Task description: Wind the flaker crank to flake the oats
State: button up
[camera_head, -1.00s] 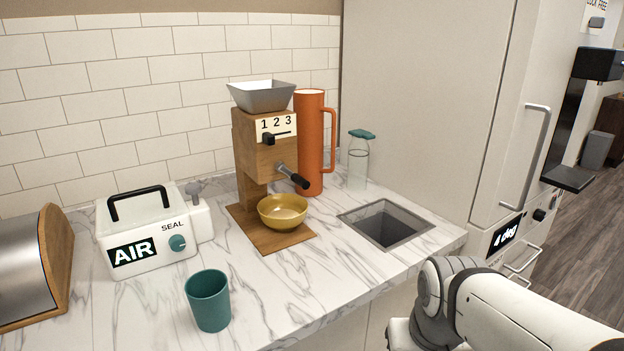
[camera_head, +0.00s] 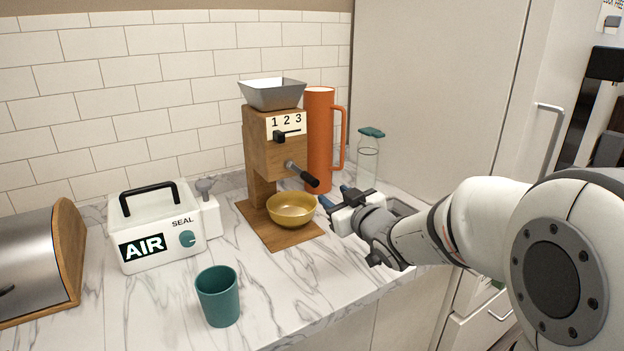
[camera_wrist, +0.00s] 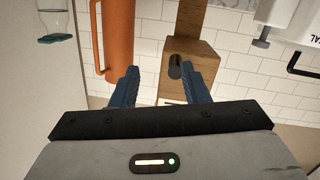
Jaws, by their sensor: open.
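The flaker (camera_head: 273,150) is a wooden mill with a grey hopper (camera_head: 272,93) on top and a "1 2 3" scale on its front. Its crank (camera_head: 303,174) has a metal arm and a dark handle pointing right and toward me. A yellow bowl (camera_head: 292,210) sits on the wooden base under it. My gripper (camera_head: 335,196) is open and empty, a little below and right of the crank handle, apart from it. In the wrist view, which looks inverted, the dark handle end (camera_wrist: 175,68) shows between and beyond my blue fingers (camera_wrist: 160,86). No oats are visible.
An orange pitcher (camera_head: 319,140) and a glass bottle (camera_head: 368,160) stand behind my gripper. A white AIR sealer (camera_head: 160,230), teal cup (camera_head: 218,297) and bread box (camera_head: 40,262) are left. Front counter is clear.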

aim_at(309, 179)
jog(key=a, duration=0.1)
jog(key=y, duration=0.1)
jog(key=a+r+n+y, duration=0.1)
jog(key=shift+w+a, duration=0.3)
jog(key=shift+a, duration=0.05)
jog(key=x, duration=0.7)
jog(key=shift+p, duration=0.35)
grip_shut()
